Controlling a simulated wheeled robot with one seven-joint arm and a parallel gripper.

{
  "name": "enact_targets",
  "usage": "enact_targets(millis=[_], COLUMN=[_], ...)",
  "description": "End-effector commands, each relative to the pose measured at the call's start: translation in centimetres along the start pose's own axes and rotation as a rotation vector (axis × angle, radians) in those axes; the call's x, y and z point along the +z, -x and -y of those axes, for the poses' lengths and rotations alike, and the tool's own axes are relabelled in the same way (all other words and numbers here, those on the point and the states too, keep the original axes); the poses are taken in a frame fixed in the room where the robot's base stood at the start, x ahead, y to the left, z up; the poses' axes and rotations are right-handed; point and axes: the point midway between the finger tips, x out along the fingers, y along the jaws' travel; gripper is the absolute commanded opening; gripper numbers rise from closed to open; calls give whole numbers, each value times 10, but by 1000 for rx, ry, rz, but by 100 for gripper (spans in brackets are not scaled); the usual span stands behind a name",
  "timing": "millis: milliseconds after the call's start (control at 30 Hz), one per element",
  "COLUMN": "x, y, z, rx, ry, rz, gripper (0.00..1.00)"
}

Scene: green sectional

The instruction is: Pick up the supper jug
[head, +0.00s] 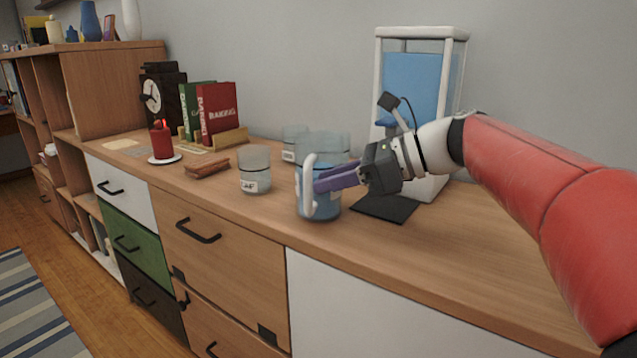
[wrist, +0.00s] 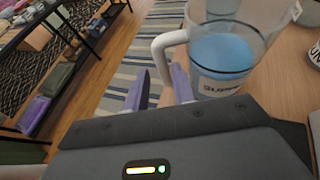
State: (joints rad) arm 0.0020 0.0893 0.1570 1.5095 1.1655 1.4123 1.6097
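The supper jug (head: 320,207) is a clear jug with blue contents and a white handle. It stands upright near the front edge of the wooden cabinet top. In the wrist view the jug (wrist: 225,52) shows at upper right, its label partly hidden. My gripper (head: 322,181) reaches in from the right at handle height. Its purple fingers also show in the wrist view (wrist: 161,76). They are apart, with the white handle between them. I cannot see clear contact on both sides.
A labelled glass canister (head: 254,171) stands left of the jug, with more glassware (head: 295,140) behind. A white-framed dispenser (head: 418,80) and a dark mat (head: 387,208) are close on the right. A red candle (head: 161,142) and books (head: 216,112) stand further left.

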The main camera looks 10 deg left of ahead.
Motion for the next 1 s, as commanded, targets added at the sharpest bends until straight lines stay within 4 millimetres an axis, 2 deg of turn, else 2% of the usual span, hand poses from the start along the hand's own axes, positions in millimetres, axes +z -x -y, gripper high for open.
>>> enact_targets(millis=[200, 333, 567, 767, 1000], x=[-1, -1, -1, -1, -1], y=[-34, -45, -47, -47, -47], z=[2, 2, 3, 3, 2], rx=[2, -1, -2, -2, -2], ry=[2, 1, 1, 2, 2], rz=[-1, -2, -2, -2, -3], gripper=[25, 25, 25, 2, 0])
